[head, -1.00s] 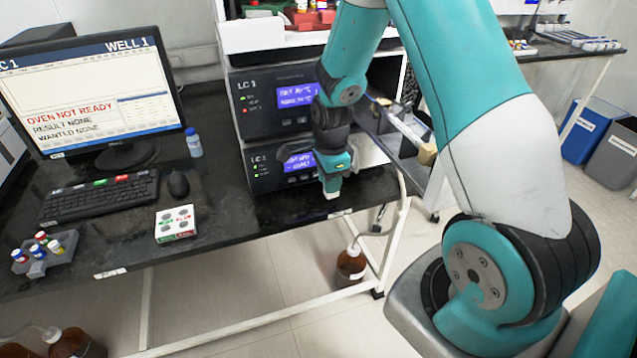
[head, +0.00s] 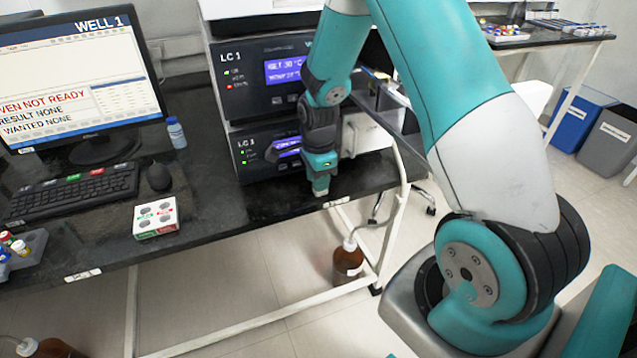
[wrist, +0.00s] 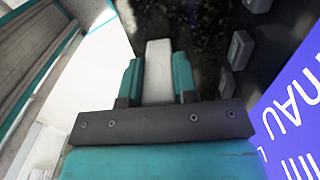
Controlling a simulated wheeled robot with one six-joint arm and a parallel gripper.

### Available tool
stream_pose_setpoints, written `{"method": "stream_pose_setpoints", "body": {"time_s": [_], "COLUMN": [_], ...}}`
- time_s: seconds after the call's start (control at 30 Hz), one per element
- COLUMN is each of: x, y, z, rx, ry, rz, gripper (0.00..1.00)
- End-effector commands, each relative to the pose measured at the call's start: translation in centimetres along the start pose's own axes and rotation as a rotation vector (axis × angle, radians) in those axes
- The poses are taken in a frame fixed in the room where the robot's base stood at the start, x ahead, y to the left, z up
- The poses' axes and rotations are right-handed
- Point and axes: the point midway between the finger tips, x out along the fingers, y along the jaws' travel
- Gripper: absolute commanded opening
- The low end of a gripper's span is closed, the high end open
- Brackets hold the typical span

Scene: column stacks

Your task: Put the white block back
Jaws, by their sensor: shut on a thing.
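The white block (wrist: 158,70) is a narrow pale bar in the wrist view. My gripper (wrist: 157,85) is shut on it, with one teal finger on each side, and the block's far end sticks out past the fingertips. In the head view my gripper (head: 320,185) points down in front of the lower LC 1 unit (head: 262,150), near the front edge of the black bench. The block is too small there to make out clearly. How far it is above the bench I cannot tell.
The upper LC 1 unit (head: 275,75) stands on the lower one. To the left are a white box with round grey wells (head: 155,217), a mouse (head: 159,177), a keyboard (head: 75,192), a blue-capped bottle (head: 176,133) and a monitor (head: 80,85). Bare bench lies between box and gripper.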

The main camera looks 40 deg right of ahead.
Motion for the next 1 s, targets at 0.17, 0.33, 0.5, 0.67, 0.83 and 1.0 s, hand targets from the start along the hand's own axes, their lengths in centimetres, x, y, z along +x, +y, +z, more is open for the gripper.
{"method": "stream_pose_setpoints", "body": {"time_s": [0.17,0.33,0.5,0.67,0.83,1.0], "x": [-0.1,0.2,0.2,0.1,-1.5,-5.1], "y": [0.0,0.0,0.0,0.0,-0.1,-0.1], "z": [0.0,0.0,0.0,0.0,0.0,0.0], "rx": [0.0,0.0,0.0,0.0,0.0,0.0], "ry": [0.0,0.0,0.0,0.0,0.0,-0.001], "rz": [0.001,0.0,0.0,0.0,-0.004,-0.005], "gripper": [0.11,0.39,0.53,0.53,0.53,0.53]}}
